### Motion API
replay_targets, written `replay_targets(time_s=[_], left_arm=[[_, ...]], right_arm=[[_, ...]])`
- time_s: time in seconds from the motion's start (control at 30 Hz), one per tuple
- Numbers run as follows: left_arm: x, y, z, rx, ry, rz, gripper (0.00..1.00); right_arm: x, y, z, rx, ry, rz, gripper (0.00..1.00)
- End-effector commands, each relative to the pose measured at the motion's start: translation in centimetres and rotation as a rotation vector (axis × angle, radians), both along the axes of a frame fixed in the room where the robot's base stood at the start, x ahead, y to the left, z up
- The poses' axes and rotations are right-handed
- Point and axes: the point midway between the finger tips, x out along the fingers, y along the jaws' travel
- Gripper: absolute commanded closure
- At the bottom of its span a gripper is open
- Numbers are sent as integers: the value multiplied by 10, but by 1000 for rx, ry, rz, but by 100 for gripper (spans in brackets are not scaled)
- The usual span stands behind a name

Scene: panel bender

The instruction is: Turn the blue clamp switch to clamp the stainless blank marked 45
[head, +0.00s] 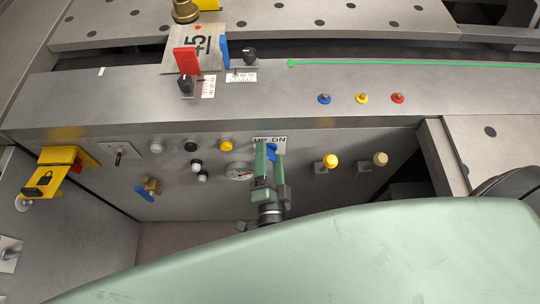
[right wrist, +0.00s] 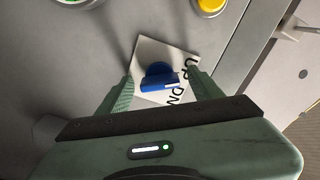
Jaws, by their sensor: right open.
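The blue clamp switch (right wrist: 158,76) sits on a white plate (right wrist: 178,60) lettered UP and DN on the machine's front panel. In the head view the blue switch (head: 272,152) is partly covered by my right gripper (head: 268,150). In the right wrist view my right gripper (right wrist: 160,88) is open, with one finger on each side of the switch; I cannot tell whether they touch it. The stainless blank marked 45 (head: 190,42) lies on the bed's back edge, between a red block (head: 186,61) and a blue block (head: 224,52). My left gripper is not in view.
A gauge (head: 239,171) and a yellow button (head: 226,145) are left of my right gripper. Yellow (head: 331,161) and tan (head: 380,159) knobs stick out to its right. A yellow bracket with a padlock (head: 45,178) is at far left. Small blue, yellow and red buttons (head: 361,98) sit on the ledge.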

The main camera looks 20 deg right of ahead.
Motion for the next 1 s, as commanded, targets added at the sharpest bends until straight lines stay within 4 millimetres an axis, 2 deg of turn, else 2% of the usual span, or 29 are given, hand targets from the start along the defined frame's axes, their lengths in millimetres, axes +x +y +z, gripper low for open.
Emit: replay_targets(time_s=[0.17, 0.4, 0.77, 1.0], left_arm=[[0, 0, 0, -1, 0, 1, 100], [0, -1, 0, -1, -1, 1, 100], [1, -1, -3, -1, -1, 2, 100], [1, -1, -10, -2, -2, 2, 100]], right_arm=[[0, 0, -1, -1, 1, 1, 35], [0, 0, 0, -1, 1, 1, 97], [-1, 0, -1, 56, -15, 0, 97], [-1, 0, -3, 209, -58, -1, 97]])
